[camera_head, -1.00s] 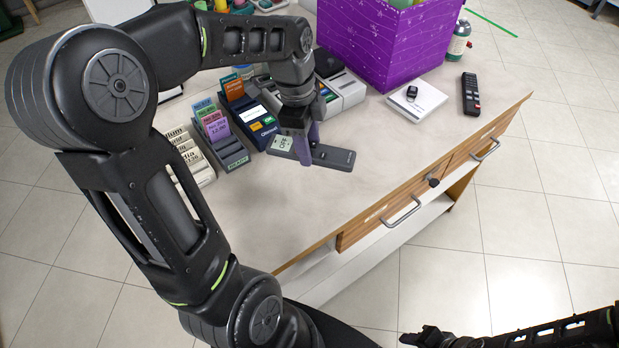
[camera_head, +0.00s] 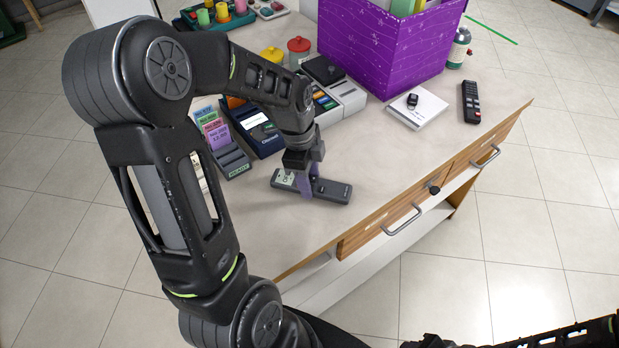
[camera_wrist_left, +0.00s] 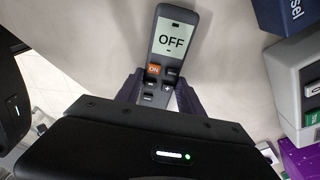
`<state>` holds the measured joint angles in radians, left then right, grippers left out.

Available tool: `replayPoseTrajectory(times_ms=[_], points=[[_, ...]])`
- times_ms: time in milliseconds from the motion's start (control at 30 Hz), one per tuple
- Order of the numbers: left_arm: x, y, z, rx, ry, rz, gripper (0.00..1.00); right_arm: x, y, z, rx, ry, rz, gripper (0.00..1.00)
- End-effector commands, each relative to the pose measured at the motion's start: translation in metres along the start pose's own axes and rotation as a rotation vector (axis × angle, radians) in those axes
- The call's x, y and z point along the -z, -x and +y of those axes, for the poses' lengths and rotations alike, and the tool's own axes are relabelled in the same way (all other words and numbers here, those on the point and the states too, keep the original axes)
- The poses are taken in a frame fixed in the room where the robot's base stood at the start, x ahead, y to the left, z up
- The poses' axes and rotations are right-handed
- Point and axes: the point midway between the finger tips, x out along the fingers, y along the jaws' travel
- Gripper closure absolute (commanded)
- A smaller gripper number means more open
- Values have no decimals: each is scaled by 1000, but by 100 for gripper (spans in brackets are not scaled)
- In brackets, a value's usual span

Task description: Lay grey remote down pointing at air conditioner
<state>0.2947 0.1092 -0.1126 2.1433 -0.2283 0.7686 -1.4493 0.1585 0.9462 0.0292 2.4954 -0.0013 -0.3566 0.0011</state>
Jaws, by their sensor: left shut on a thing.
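The grey remote (camera_head: 330,190) is at the near part of the counter in the head view, its screen end to the left and its plain end to the right. My left gripper (camera_head: 306,184) is shut around its middle from above. The left wrist view shows the remote (camera_wrist_left: 181,36) between the purple fingers (camera_wrist_left: 158,92), with "OFF" on its screen and an orange ON button. I cannot tell whether it touches the counter or is just above it. My right gripper (camera_head: 428,342) shows only partly at the bottom edge. No air conditioner is in view.
A black remote (camera_head: 470,102) lies at the right of the counter (camera_head: 400,160), beside a white box with a car key (camera_head: 412,100). A purple bin (camera_head: 375,50) stands behind. Card terminals (camera_head: 260,130) and a tag rack (camera_head: 232,160) are left of my gripper. The front counter is clear.

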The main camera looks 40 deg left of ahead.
Motion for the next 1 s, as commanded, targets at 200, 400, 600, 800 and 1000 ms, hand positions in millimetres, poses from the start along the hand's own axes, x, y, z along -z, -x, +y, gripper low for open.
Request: replayPoseTrajectory(times_ms=[200, 400, 600, 800, 1000], points=[[0, -2, 0, 2, 0, 0, 100, 0, 0, 0, 0, 0, 0, 64], [-1, -6, 0, 2, 0, 0, 54, 0, -3, 1, 0, 0, 0, 64], [0, -5, 0, 2, 0, 0, 38, 0, -2, 1, 0, 0, 0, 64], [0, -4, 0, 2, 0, 0, 33, 0, -2, 1, 0, 0, 0, 64], [0, 0, 0, 2, 0, 0, 33, 0, 2, -1, 0, 0, 0, 64]])
